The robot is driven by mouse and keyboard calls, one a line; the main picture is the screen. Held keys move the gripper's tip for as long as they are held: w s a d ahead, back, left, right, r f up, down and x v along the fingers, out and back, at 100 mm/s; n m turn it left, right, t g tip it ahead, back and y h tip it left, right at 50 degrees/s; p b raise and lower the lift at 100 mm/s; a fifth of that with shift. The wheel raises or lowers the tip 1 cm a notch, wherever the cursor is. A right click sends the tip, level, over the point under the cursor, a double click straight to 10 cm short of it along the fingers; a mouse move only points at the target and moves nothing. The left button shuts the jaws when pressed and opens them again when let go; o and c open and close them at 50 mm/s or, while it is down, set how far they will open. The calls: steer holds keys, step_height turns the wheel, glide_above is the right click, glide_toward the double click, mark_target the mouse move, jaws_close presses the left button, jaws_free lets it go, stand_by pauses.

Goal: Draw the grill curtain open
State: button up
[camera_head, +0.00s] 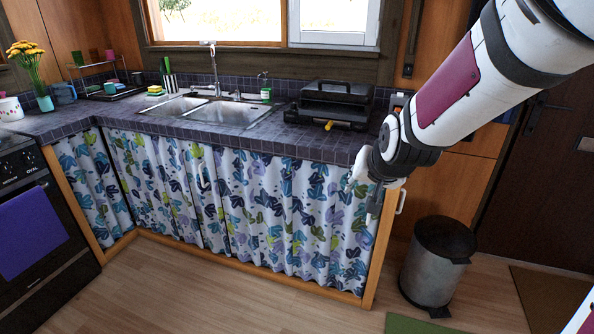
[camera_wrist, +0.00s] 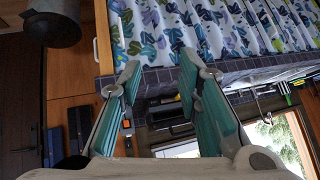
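The grill curtain (camera_head: 295,205) is white with a blue, purple and green leaf print. It hangs closed across the cabinet front below the black grill (camera_head: 335,104). It also shows in the wrist view (camera_wrist: 152,30). My gripper (camera_head: 364,194) is at the curtain's right end, near the counter corner, pointing down. In the wrist view my gripper (camera_wrist: 160,70) has its two teal-padded fingers spread apart, with nothing between them. The fingertips overlap the curtain's top edge in that view; I cannot tell whether they touch it.
The tiled counter (camera_head: 300,142) overhangs the curtain. A wooden end post (camera_head: 381,245) borders it on the right. A metal bin (camera_head: 436,262) stands on the floor to the right. The sink (camera_head: 230,113) is left of the grill.

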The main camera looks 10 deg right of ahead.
steer(key=w+d+f+t+h+b, duration=0.25)
steer(key=w+d+f+b, duration=0.3)
steer(key=f, duration=0.55)
steer(key=w+d+f+n+t+h+b, duration=0.1)
steer(key=w+d+f+t+b, duration=0.35)
steer(key=f, duration=0.65)
steer(key=w+d+f+t+h+b, duration=0.1)
steer(key=w+d+f+h+b, duration=0.1)
steer(key=w+d+f+b, duration=0.65)
steer(key=x, duration=0.4)
steer(key=f+x, duration=0.1)
steer(key=x, duration=0.2)
steer(key=a+f+x, duration=0.1)
steer(key=x, duration=0.3)
steer(key=shift+w+f, duration=0.25)
steer(key=shift+w, duration=0.3)
jaws_close()
